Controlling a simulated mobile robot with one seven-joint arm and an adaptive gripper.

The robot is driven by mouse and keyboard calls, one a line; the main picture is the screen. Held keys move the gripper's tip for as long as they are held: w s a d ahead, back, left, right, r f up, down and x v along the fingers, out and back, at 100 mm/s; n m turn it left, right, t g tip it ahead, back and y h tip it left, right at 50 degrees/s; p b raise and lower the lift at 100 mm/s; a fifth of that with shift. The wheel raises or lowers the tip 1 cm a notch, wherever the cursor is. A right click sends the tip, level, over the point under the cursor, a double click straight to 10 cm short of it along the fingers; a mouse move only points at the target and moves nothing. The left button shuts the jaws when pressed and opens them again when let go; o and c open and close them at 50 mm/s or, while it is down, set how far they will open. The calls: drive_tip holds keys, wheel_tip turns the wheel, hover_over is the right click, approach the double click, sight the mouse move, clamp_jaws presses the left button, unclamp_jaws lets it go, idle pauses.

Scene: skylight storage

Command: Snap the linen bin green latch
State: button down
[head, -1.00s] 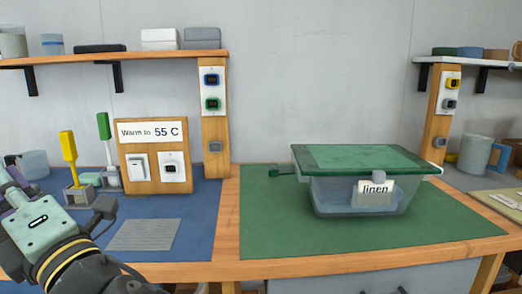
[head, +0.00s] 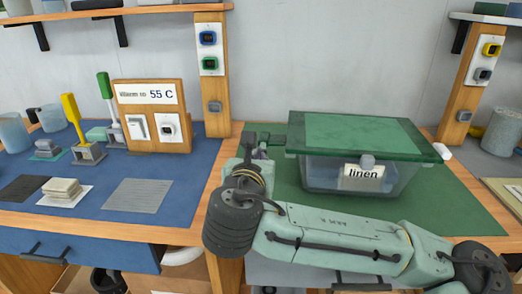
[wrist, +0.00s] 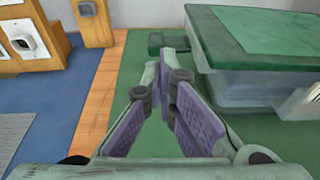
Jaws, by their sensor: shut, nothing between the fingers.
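The linen bin (head: 330,178) is a clear tub with a green lid (head: 362,133) and a "linen" label, standing on the green mat. Its green latch (wrist: 170,40) sticks out flat from the bin's left side, under the lid's level, in the wrist view. In the head view my gripper partly hides the latch. I cannot tell whether the tips touch it.
A wooden post (head: 209,75) with blue, green and grey switches stands behind left. Free green mat (wrist: 130,85) lies left of the bin.

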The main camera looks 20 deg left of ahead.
sight(261, 136)
drive_tip(key=shift+w+a+f+b, duration=0.15)
drive_tip(key=shift+w+f+b, duration=0.5)
drive_tip(key=shift+f, duration=0.25)
drive_tip(key=shift+w+a+f+b, duration=0.15)
drive_tip(key=shift+w+f+b, duration=0.25)
drive_tip(key=shift+w+f, duration=0.45)
drive_tip(key=shift+w+a+f+b, duration=0.15)
drive_tip(key=shift+w+f+b, duration=0.45)
drive_tip(key=shift+f, duration=0.4)
drive_tip(key=shift+b+x, duration=0.35)
drive_tip(key=shift+x, duration=3.45)
drive_tip(key=shift+s+a+r+p, duration=0.1)
drive_tip(key=shift+a+r+p, duration=0.1)
drive_tip(key=shift+r+p, duration=1)
drive_tip(key=shift+s+a+r+p, duration=0.1)
drive_tip(key=shift+a+r+p, duration=0.15)
drive_tip(key=shift+r+p, duration=0.95)
drive_tip(key=shift+w+d+r+p, duration=0.15)
drive_tip(key=shift+d+r+p, duration=0.15)
drive_tip(key=shift+d+r, duration=0.35)
drive_tip(key=shift+w+d+r+p, duration=0.15)
drive_tip(key=shift+d+r+p, duration=0.25)
drive_tip(key=shift+r, duration=0.45)
drive_tip(key=shift+w+d+r+p, duration=0.1)
drive_tip(key=shift+d+r+p, duration=0.15)
drive_tip(key=shift+d+r, duration=0.4)
drive_tip(key=c, duration=2.1)
unclamp_jaws()
drive_tip(key=shift+a, duration=0.1)
